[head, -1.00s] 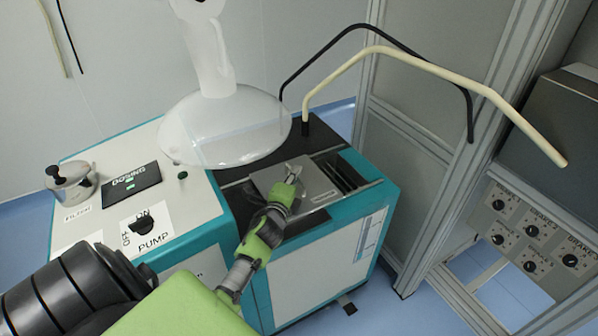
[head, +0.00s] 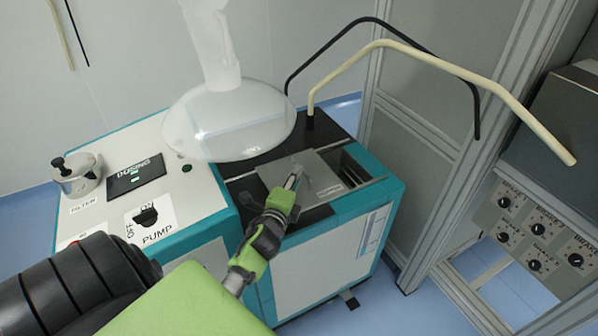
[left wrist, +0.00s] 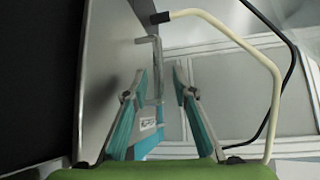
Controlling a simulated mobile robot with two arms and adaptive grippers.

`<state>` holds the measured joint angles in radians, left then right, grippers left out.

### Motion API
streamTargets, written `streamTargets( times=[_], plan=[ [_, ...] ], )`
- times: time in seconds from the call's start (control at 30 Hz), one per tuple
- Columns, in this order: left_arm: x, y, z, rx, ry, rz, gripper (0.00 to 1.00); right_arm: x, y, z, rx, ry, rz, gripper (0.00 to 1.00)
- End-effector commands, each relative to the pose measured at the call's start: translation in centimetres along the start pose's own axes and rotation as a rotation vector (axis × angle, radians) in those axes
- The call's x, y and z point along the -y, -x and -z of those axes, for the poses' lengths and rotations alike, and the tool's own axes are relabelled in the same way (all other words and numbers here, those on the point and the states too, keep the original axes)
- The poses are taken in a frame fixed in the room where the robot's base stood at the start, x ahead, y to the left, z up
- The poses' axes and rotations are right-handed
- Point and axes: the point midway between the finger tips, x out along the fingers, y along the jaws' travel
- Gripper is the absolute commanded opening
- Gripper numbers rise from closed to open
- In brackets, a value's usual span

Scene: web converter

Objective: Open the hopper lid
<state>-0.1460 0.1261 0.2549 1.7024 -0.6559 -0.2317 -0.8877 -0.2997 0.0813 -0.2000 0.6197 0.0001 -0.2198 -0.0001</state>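The hopper lid (head: 322,181) is a flat grey plate on top of the teal and white machine, with a small label near its front right corner. It looks flat on the machine. My left gripper (head: 295,172) is over the lid. In the left wrist view, the lid's grey face (left wrist: 108,70) fills the left side. A thin grey bar handle (left wrist: 156,62) stands between the fingertips of my left gripper (left wrist: 162,70). The fingers are apart, one on each side of the bar; no firm contact shows. My right gripper is not in view.
A translucent funnel-shaped vessel (head: 225,120) hangs above the machine behind my gripper. Black (head: 345,35) and cream (head: 440,65) bent tubes arch up behind the lid. A white control top (head: 150,190) is at left; a metal frame (head: 450,190) stands at right.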

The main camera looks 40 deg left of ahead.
Motion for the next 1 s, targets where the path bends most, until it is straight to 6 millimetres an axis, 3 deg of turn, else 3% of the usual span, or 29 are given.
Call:
streamTargets(
  times=[0.2, 0.6, 0.87, 1.0],
  plan=[
    [-0.1, 2.1, 0.0, 0.0, 0.001, -0.001, 0.25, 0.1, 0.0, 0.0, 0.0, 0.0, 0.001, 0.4],
    [0.2, 2.2, 0.1, 0.0, 0.001, -0.002, 0.25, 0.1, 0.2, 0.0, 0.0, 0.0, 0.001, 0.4],
    [3.8, 2.1, 1.7, -0.004, -0.008, -0.05, 0.25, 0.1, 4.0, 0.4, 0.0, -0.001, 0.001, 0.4],
    [5.0, 2.0, 3.5, -0.001, -0.025, -0.099, 0.25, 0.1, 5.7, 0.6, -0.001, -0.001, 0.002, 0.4]
  ],
)
